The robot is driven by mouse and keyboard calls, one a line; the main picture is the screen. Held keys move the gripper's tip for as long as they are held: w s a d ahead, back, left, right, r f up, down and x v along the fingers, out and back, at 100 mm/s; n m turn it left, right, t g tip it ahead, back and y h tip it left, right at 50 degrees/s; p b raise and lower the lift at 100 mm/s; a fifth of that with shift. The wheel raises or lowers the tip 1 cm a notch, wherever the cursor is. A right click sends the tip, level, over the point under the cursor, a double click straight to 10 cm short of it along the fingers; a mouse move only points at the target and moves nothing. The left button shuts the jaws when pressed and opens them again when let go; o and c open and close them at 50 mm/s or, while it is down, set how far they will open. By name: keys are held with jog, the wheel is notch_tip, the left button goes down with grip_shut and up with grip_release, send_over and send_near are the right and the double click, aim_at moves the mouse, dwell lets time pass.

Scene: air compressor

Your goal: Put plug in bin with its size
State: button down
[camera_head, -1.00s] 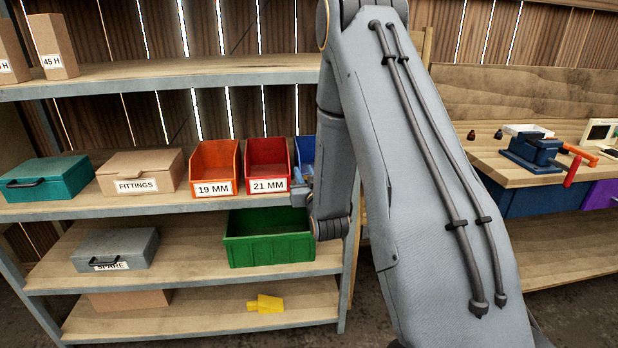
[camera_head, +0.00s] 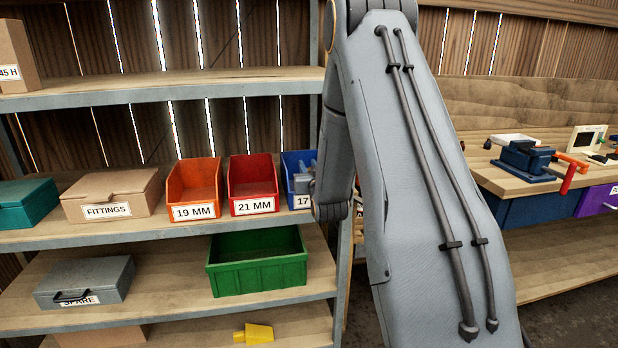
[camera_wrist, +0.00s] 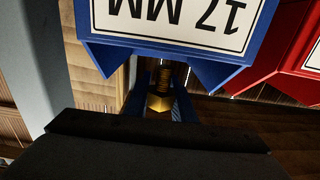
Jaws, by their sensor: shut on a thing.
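A brass-coloured plug (camera_wrist: 160,102) with a hex head and a threaded end shows in the wrist view. My gripper (camera_wrist: 160,108) is shut on it, with one blue finger on each side. In the head view my gripper (camera_head: 303,180) is at the front of the blue bin (camera_head: 290,160), partly covering its 17 label. The wrist view shows the blue bin (camera_wrist: 98,48) upside down with a 17 MM label, close to the plug. The red 21 MM bin (camera_head: 252,190) and the orange 19 MM bin (camera_head: 193,195) stand to its left. The plug cannot be made out in the head view.
The bins stand on the middle shelf (camera_head: 120,233) beside a FITTINGS box (camera_head: 108,193) and a teal case (camera_head: 25,203). The upper shelf (camera_head: 170,90) runs above. A green crate (camera_head: 257,277) is below. A shelf post is close to my gripper.

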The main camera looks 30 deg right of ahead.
notch_tip(320, 180, down, 4)
jog(key=shift+d+r, duration=0.1)
jog(key=shift+r, duration=0.1)
jog(key=shift+f, duration=0.15)
jog(key=shift+f, duration=0.35)
jog(key=shift+s+f, duration=0.1)
jog(key=c, duration=1.5)
grip_release()
jog(key=shift+f, duration=0.2)
